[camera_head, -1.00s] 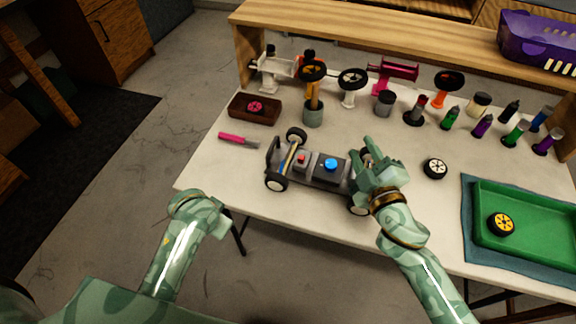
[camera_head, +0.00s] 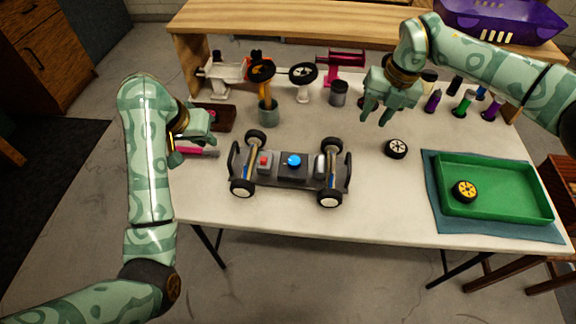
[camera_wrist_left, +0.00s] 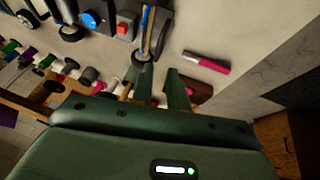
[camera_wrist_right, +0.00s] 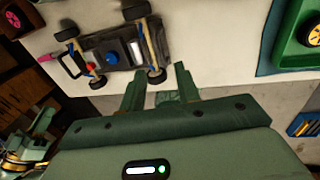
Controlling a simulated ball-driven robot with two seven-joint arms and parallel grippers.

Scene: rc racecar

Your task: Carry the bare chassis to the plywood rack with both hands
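The chassis (camera_head: 312,182) stands on the white table near its front edge, dark grey with a wheel at each corner, a blue round part and a red part on top. It also shows in the right wrist view (camera_wrist_right: 120,52). A light plywood rack (camera_head: 290,27) spans the table's back. My left gripper (camera_head: 200,136) is open and empty above the table, left of the chassis. My right gripper (camera_head: 382,115) is open and empty above the table, behind and right of the chassis. Neither gripper touches the chassis.
A pink-handled tool (camera_head: 197,151) lies below my left gripper. A loose wheel (camera_head: 396,148) lies right of the chassis. A green tray (camera_head: 515,210) holds a yellow-hubbed wheel. Stands, a grey-green cup (camera_head: 268,115) and bottles line the table's back. A purple crate (camera_head: 480,20) sits on the rack.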

